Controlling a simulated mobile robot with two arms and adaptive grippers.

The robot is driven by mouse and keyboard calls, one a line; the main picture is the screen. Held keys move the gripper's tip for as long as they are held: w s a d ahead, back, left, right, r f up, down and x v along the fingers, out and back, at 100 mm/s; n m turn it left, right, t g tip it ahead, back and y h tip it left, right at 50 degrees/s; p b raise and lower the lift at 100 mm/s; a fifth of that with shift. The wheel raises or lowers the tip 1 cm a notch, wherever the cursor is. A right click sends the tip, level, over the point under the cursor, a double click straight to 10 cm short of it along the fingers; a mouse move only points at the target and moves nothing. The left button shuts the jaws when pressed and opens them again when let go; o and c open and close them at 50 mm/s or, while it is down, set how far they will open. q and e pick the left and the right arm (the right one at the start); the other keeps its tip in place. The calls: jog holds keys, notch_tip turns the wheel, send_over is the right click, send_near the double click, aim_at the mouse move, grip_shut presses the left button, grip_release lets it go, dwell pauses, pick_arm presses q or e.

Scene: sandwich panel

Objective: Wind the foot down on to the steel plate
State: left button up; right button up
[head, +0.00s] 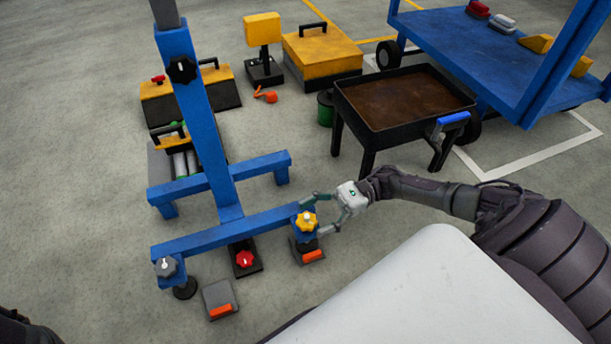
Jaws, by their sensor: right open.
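A blue stand (235,231) has a low beam with a screw foot at each near end. A yellow star knob (307,220) tops the right foot, above a grey steel plate (308,252) with an orange tab; the contact between foot and plate is hard to make out. My right gripper (318,213) is open, its fingers reaching to either side of the yellow knob. A grey knob (166,266) tops the left foot (185,288), whose black pad is low over the floor. A second steel plate (219,299) with an orange tab lies on the floor beside it. My left gripper is out of view.
A red knob (244,259) sits on a dark block under the beam. A black tray table (405,100) and a blue cart (480,55) stand at the right back. Yellow cases (320,55) and a yellow-headed post (262,30) stand behind. The floor at left is clear.

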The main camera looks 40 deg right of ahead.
jog(key=shift+w+a, duration=0.15)
jog(key=shift+a, duration=1.05)
jog(key=c, duration=1.1)
jog(key=shift+r+m+t+p, duration=0.1)
jog(key=shift+m+t+p, duration=0.2)
jog(key=shift+t, duration=0.1)
jog(key=m+t+h+p, duration=0.1)
jog(key=m+t+p, duration=0.1)
jog(key=t+p, duration=0.1)
jog(key=m+t+h+p, duration=0.2)
jog(key=m+t+p, duration=0.1)
jog(key=t+p, duration=0.1)
jog(key=shift+r+t, duration=0.15)
jog(key=shift+t, duration=0.25)
jog(key=m+t+h+p, duration=0.2)
jog(key=m+t+h, duration=0.1)
jog(key=shift+t+h+p, duration=0.3)
jog(key=shift+p, duration=0.05)
jog(key=shift+f+m+t+h+p, duration=0.2)
jog(key=shift+m+t+h+p, duration=0.1)
jog(key=shift+m+t+h, duration=0.3)
jog(key=shift+m+h, duration=0.4)
jog(key=shift+h, duration=0.1)
